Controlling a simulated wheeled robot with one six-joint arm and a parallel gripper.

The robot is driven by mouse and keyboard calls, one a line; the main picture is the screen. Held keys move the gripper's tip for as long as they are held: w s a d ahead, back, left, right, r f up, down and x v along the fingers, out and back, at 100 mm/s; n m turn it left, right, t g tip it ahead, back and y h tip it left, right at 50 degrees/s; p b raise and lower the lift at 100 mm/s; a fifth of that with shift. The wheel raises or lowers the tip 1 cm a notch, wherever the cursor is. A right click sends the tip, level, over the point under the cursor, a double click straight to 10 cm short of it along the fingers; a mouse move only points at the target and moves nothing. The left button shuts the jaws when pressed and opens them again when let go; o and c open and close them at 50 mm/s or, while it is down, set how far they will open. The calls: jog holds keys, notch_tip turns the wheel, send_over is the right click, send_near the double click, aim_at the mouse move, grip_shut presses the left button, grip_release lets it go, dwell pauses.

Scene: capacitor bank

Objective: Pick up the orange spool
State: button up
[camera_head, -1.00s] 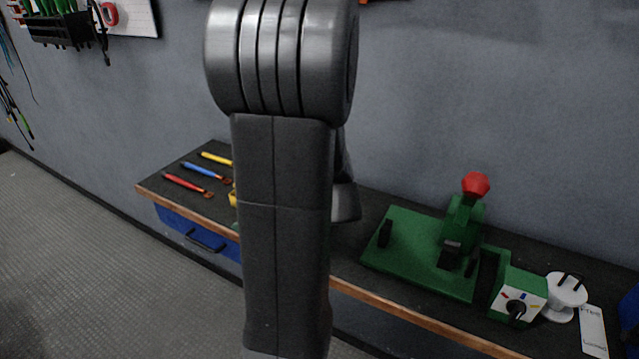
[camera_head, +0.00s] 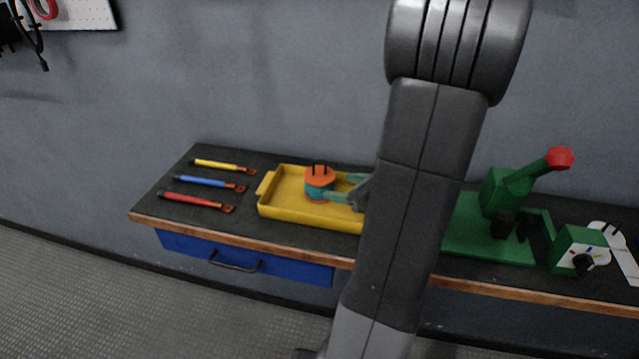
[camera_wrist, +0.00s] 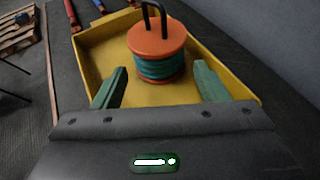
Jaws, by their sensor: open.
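The orange spool (camera_head: 320,178) has an orange top, teal winding and a dark double-pronged handle on top. It stands upright in the yellow tray (camera_head: 283,212) on the bench. In the wrist view the spool (camera_wrist: 156,42) is ahead of my gripper, near the middle of the tray (camera_wrist: 92,62). My gripper (camera_head: 347,187) is open, with teal fingers reaching into the tray from the right. In the wrist view my gripper (camera_wrist: 158,82) has one finger to each side, and the spool lies just beyond and between the fingertips. Contact with the spool cannot be told.
Yellow, blue and red tools (camera_head: 210,184) lie left of the tray on the dark bench (camera_head: 165,205). A green device (camera_head: 487,235) with a red knob stands to the right. A green control box (camera_head: 578,250) is farther right. A wall rises behind.

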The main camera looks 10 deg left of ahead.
aim_at(330, 185)
jog(key=shift+p+x, duration=0.35)
jog(key=shift+x, duration=3.6)
jog(key=shift+r, duration=0.15)
jog(key=c, duration=0.8)
jog(key=shift+o, duration=0.2)
jog(key=shift+r+p, duration=0.55)
jog(key=shift+r, duration=4.45)
